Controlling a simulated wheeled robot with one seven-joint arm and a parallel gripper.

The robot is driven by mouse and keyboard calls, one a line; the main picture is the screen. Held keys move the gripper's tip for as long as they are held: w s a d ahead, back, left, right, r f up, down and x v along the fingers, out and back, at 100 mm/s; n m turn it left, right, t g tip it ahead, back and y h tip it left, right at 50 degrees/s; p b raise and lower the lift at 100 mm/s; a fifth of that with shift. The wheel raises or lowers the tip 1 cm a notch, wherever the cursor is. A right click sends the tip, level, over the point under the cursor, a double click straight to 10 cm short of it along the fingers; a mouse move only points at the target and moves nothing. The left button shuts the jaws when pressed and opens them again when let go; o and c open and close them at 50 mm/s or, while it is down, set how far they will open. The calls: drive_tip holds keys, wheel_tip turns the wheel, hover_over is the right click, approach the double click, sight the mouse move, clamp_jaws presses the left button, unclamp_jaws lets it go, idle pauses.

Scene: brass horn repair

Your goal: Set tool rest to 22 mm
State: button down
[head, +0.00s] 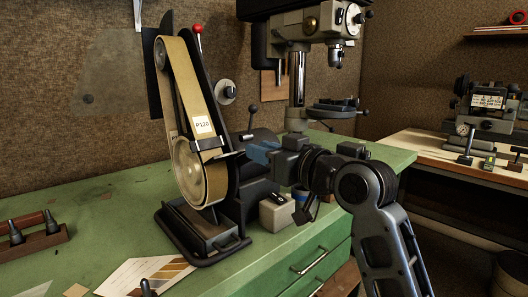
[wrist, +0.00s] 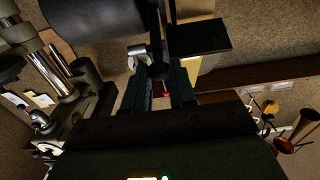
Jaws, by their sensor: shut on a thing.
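The belt grinder (head: 190,120) stands on the green bench, its sanding belt labelled P120. Its tool rest (head: 222,155) is a small dark plate across the lower front of the belt. In the wrist view the tool rest (wrist: 200,39) is a flat black plate beside the tan belt (wrist: 195,10). My gripper (head: 250,150) reaches in from the right. In the wrist view my gripper (wrist: 159,85) is shut on a dark part of the tool rest, between its two fingers. A silver clamp piece (wrist: 138,57) sits just beside the left finger. No height reading is legible.
A drill press (head: 300,70) stands behind my gripper. A pale block (head: 277,212) sits on the bench below my arm. A wooden rack of tools (head: 32,235) is at the left, and papers (head: 145,275) lie in front.

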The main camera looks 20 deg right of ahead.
drive_tip(key=shift+s+d+r+p, duration=0.25)
drive_tip(key=shift+s+r+p, duration=0.15)
drive_tip(key=shift+s, duration=0.25)
drive_tip(key=c, duration=1)
unclamp_jaws()
drive_tip(key=shift+s, duration=0.15)
